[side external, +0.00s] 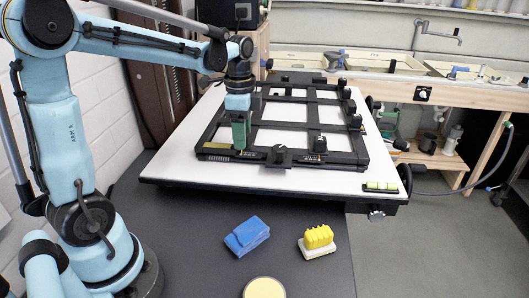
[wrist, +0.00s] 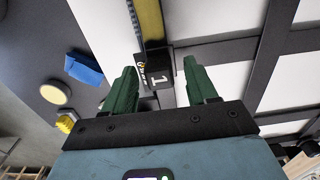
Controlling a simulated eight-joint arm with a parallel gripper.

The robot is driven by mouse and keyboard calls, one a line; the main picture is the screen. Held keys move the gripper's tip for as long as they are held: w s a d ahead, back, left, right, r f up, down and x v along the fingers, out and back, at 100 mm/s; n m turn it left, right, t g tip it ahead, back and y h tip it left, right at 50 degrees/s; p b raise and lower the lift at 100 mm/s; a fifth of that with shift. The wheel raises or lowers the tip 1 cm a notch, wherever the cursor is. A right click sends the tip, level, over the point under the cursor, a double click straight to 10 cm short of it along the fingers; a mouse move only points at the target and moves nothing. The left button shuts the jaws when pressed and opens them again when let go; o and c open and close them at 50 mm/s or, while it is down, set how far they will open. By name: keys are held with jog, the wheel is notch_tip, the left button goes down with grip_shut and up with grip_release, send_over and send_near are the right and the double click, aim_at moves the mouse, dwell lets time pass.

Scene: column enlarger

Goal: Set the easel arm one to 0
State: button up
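The easel (side external: 222,158), a black frame with several crossing arms, lies on a white baseboard (side external: 190,160). My gripper (side external: 240,148) points down over its front left part. In the wrist view my gripper (wrist: 160,66) has its two green fingers apart. A black block marked 1 (wrist: 160,72), with a small yellow mark, shows between the fingers, with a visible gap to the right finger. I cannot tell whether the left finger touches it. A yellow strip (wrist: 150,20) runs away from the block. The scale reading is not legible.
A blue cloth (side external: 247,235), a yellow ribbed object on a white base (side external: 318,240) and a round cream disc (side external: 264,288) lie on the dark table in front. Black knobs (side external: 279,155) stand up from the easel. A sink bench (side external: 400,85) is behind.

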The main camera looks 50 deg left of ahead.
notch_tip(320, 180, up, 12)
dwell(0.6)
dwell(0.4)
jog(key=s+d+f+n+t, duration=0.7)
jog(key=d+f+n, duration=0.2)
jog(key=f, duration=0.3)
jog(key=shift+d, duration=0.9)
